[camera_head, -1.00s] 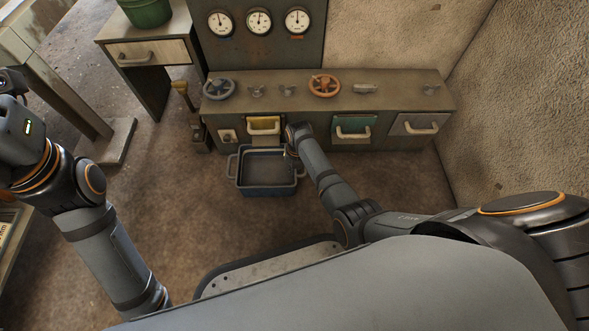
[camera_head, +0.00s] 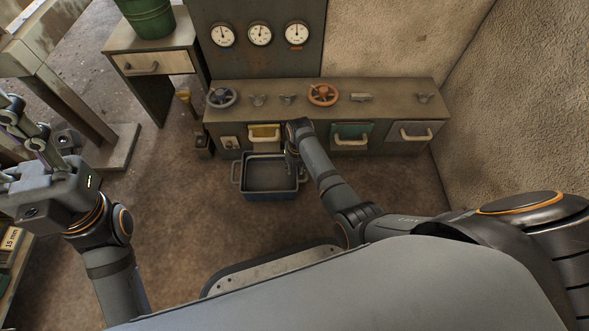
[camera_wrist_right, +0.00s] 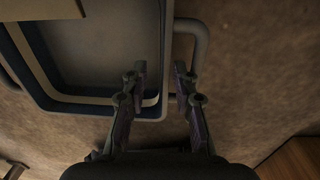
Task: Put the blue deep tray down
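The blue deep tray (camera_head: 268,194) is level in front of the workbench, apparently on the floor. Its handles stick out at both short ends. My right gripper (camera_head: 291,160) points down at the tray's right end. In the right wrist view, the fingers of my right gripper (camera_wrist_right: 163,85) stand apart on either side of the end wall of the tray (camera_wrist_right: 110,108), one inside and one outside near the handle. Gaps show beside the wall. My left gripper (camera_head: 25,140) is at the left edge, far from the tray; its finger opening is unclear.
The workbench (camera_head: 385,94) carries handwheels and has a yellow drawer (camera_head: 264,131), a green drawer (camera_head: 351,134) and a grey drawer (camera_head: 412,133). A green bucket (camera_head: 147,20) stands on a side table. Brown floor is clear left and right of the tray.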

